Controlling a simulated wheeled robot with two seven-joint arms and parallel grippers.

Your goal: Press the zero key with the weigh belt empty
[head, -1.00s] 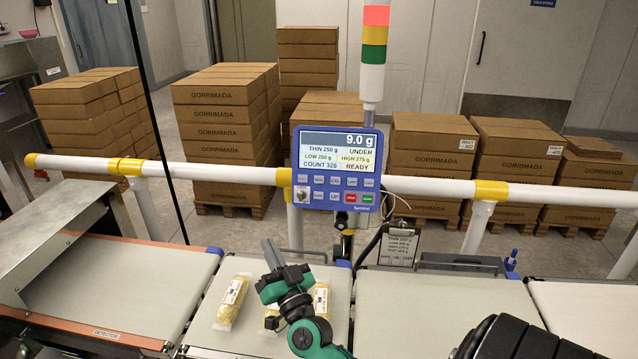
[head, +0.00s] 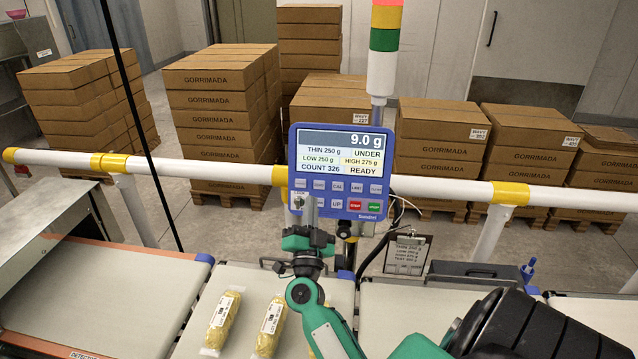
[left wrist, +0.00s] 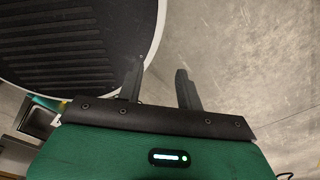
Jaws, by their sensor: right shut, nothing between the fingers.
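The blue indicator panel (head: 338,172) hangs on the rail; it reads 9.0 g, UNDER, COUNT 326, READY. Its small key labels are mostly too small to read, so I cannot tell the zero key for sure. My right gripper (head: 309,203) is shut and empty, pointing up at the panel's lower left corner and overlapping its lower key row; contact cannot be told. The weigh belt (head: 245,279) below carries yellow packs, one at left (head: 221,322), one beside it (head: 271,324), and a third mostly behind my right arm. My left gripper (left wrist: 157,70) is open and empty above the floor.
The white rail (head: 230,173) with yellow collars crosses behind the belts. A signal tower (head: 383,60) rises behind the panel. A clipboard (head: 406,254) hangs right of it. The infeed belt (head: 100,290) is bare. Stacked cartons (head: 215,110) stand behind the rail.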

